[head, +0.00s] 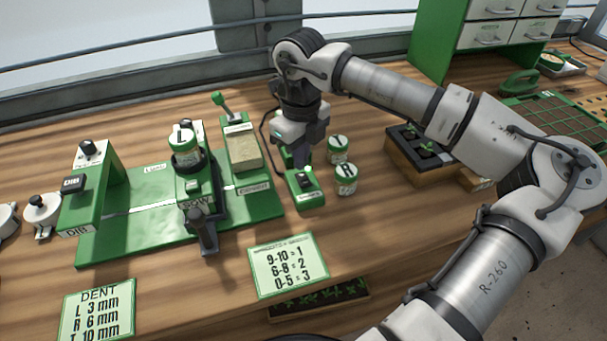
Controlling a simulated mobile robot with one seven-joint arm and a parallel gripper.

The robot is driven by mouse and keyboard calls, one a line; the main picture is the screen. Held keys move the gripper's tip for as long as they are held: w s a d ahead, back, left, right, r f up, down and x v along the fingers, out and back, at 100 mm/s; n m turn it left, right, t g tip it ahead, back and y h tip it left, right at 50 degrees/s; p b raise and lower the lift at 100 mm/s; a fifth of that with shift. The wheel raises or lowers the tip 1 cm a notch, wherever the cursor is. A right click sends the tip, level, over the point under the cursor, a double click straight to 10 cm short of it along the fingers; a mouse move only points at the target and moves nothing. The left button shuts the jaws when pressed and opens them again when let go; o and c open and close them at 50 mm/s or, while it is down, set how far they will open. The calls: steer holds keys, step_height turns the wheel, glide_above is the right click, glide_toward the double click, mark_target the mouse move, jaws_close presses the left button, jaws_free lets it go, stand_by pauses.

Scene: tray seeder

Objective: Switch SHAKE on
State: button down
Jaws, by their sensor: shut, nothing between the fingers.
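The small green switch box (309,200) stands on the wooden bench, right of the seeder. Its front label is too small to read surely, but looks like SHAKE. A dark switch with a pale part (304,179) is on its top; I cannot tell which way it is set. My gripper (301,164) points down just behind and above this switch, with its fingers shut and empty. I cannot tell whether the fingertips touch the switch or box. Part of the box's back is hidden by the gripper.
Two lidded jars (346,180) stand close to the right of the box. The green seeder base (150,245), with its SOW station and a lever block (241,150), is to the left. A number card (289,265) lies in front. A seedling tray (400,163) stands farther right.

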mark_target(301, 175)
step_height(301, 175, up, 5)
steer(key=shift+f+p, duration=0.1)
steer(key=shift+p, duration=0.9)
